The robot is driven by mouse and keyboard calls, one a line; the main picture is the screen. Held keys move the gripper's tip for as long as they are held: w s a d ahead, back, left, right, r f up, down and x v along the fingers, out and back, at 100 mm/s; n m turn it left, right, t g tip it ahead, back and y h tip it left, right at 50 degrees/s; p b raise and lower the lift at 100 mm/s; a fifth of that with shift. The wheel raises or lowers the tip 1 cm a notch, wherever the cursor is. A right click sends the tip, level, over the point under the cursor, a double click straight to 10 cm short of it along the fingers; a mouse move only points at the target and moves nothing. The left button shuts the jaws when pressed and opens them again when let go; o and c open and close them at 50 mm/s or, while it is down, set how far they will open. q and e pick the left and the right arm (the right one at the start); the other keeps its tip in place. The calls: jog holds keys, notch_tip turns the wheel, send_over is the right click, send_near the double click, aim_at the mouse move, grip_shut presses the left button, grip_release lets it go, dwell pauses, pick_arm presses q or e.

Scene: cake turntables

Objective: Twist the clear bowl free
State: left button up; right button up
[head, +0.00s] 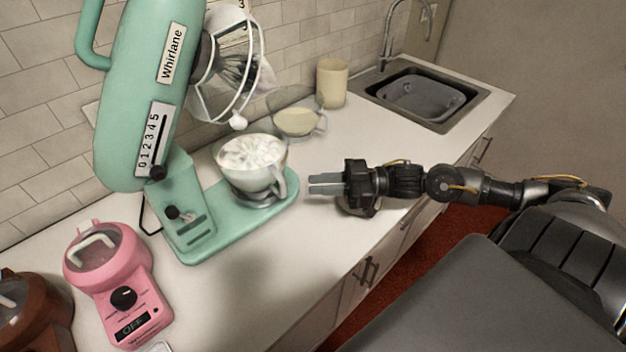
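A bowl with a side handle (265,184), filled with white cream, sits upright on the base of a mint-green stand mixer (140,90). The mixer head is tilted up, and its whisk (235,70) and clear guard hang above and clear of the bowl. A second, see-through bowl with a handle (298,122) and pale contents stands behind it on the counter. My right gripper (326,184) is to the right of the mixer bowl, pointing left at it, apart from it and empty. Its two fingers show a narrow gap. My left gripper is out of view.
A pink appliance with a dial (112,275) and a brown one (35,315) stand at the front left. A cream canister (332,82) and a sink (420,97) are at the back right. The counter front right of the mixer is clear.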

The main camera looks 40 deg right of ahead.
aim_at(280, 183)
pick_arm(q)
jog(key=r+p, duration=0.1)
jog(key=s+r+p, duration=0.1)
jog(key=p, duration=0.1)
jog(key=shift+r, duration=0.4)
pick_arm(e)
jog(key=x, duration=1)
jog(key=shift+s+a+r+g, duration=0.3)
jog(key=shift+a+r, duration=0.05)
jog(key=shift+r, duration=0.05)
grip_shut()
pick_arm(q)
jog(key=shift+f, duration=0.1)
pick_arm(e)
jog(key=shift+d+n+y, duration=0.1)
jog(key=shift+n+y, duration=0.2)
jog(key=shift+d+n+g+y+b, duration=0.3)
jog(key=shift+d+g+b, duration=0.1)
jog(key=shift+g, duration=0.3)
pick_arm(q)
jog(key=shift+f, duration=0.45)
pick_arm(e)
jog(key=shift+d+n, duration=0.25)
jog(key=shift+n, duration=0.05)
